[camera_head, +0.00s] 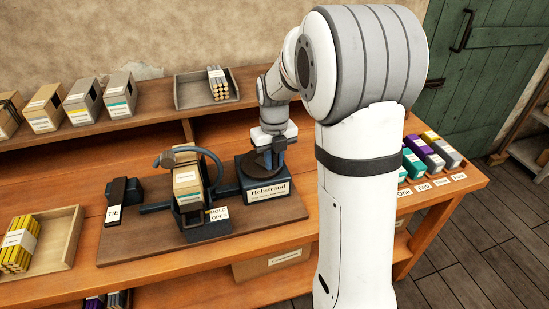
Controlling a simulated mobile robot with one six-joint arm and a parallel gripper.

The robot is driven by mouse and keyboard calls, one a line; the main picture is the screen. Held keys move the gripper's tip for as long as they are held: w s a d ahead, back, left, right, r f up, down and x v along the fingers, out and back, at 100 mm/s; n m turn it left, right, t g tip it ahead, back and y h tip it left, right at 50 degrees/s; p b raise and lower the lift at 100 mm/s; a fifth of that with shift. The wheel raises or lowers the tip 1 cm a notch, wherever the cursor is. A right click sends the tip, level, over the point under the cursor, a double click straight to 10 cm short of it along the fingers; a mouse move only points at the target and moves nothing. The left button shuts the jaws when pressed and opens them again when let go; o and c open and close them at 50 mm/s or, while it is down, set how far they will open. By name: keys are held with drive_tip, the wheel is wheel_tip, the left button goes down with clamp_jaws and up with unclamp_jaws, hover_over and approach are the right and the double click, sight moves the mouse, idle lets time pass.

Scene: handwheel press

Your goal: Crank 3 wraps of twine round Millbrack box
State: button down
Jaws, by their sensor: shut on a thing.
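A tan cardboard box (188,181) with a small white label stands in the winding machine, inside a dark ring (216,164). I cannot read whether its label says Millbrack, and I cannot make out any twine on it. Right of it is a dark housing (246,196) marked "Hubstrand", with a crank wheel (258,163) on top. My gripper (279,151) points down over the right side of this wheel and is shut on what seems to be its crank handle, mostly hidden by the fingers.
A lever marked TIE (115,197) and a HOLD/OPEN plate (218,215) sit on the machine's board (130,247). Several boxes (82,101) and a grey tray (190,92) stand on the back shelf. A wooden tray (66,238) of yellow sticks is at left.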

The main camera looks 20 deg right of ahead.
drive_tip(key=shift+a, duration=0.1)
idle(0.5)
drive_tip(key=c, duration=1.3)
unclamp_jaws()
drive_tip(key=shift+r, duration=3.95)
